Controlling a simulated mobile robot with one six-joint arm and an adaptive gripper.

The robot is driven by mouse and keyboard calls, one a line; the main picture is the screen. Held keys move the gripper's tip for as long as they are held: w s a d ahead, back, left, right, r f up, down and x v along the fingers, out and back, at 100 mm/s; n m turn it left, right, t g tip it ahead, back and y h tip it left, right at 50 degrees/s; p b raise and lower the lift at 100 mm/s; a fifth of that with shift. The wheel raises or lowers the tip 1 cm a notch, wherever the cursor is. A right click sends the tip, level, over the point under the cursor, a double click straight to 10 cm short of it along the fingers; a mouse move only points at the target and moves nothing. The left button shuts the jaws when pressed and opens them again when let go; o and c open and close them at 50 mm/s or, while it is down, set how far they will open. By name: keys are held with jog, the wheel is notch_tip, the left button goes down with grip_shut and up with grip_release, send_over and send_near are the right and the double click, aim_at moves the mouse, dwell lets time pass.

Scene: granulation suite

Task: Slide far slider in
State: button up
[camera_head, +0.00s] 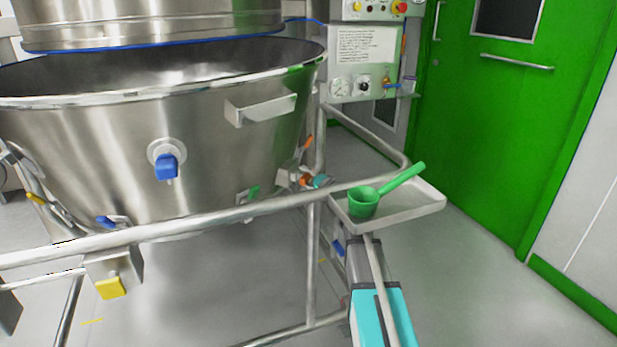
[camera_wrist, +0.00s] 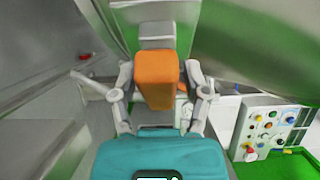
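In the wrist view an orange block-shaped handle (camera_wrist: 156,80) sits between the two fingers of my gripper (camera_wrist: 157,72), with a grey metal piece (camera_wrist: 157,35) behind it. The fingertips are close to both sides of the block; whether they press on it is not clear. My teal gripper body fills the bottom of that view. In the head view my teal arm rises from the bottom right, and its end is partly hidden behind the trolley rail. Small orange parts (camera_head: 307,143) show near there, beside the bowl. Which of these is the far slider is not certain.
A large steel bowl (camera_head: 220,140) stands within a tubular trolley rail (camera_head: 130,238). A tray (camera_head: 425,201) with a green scoop (camera_head: 363,203) lies over my arm. A control panel (camera_head: 363,60) stands behind, also in the wrist view (camera_wrist: 268,128). Floor before the green door (camera_head: 500,130) is clear.

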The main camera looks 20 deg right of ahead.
jog(key=shift+s+d, duration=0.1)
jog(key=shift+s, duration=0.05)
jog(key=v, duration=1.2)
dwell(0.3)
dwell(0.5)
